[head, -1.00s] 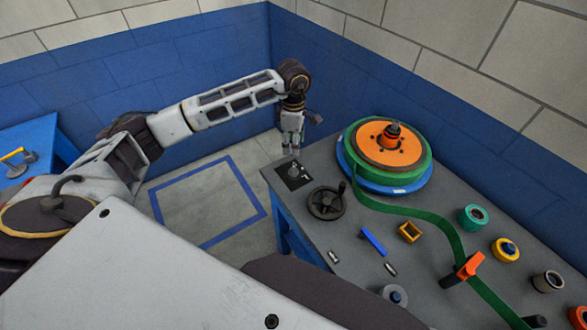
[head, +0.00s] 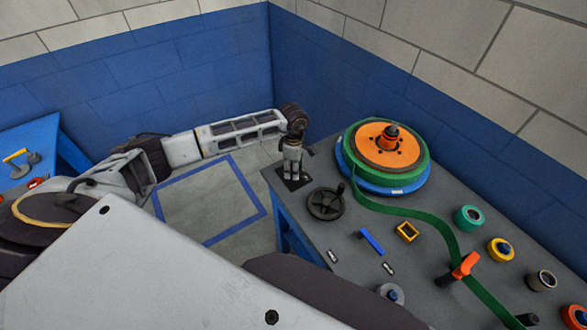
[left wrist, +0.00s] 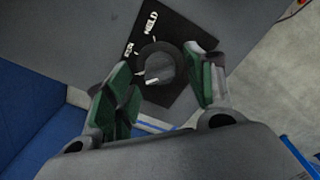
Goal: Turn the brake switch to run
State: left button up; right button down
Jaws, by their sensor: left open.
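The plate carries white lettering: one label reads HELD, and the other is small and hard to read. A white mark shows on the knob's side. My left gripper (left wrist: 162,62) points down at the switch, open, with a green-padded finger on either side of the knob; I cannot tell whether they touch it. In the head view the left gripper (head: 291,176) covers most of the switch and its plate. My right gripper is out of view.
A black handwheel (head: 325,202) stands just right of the switch. Behind it is a large orange and green reel (head: 388,147), with a green strap (head: 440,228) running forward. A blue bar (head: 371,241) and a yellow square piece (head: 407,231) lie on the grey bench (head: 335,235).

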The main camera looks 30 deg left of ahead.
pick_arm(q)
jog(key=shift+f, duration=0.85)
jog(key=shift+c, duration=0.4)
jog(key=c, duration=1)
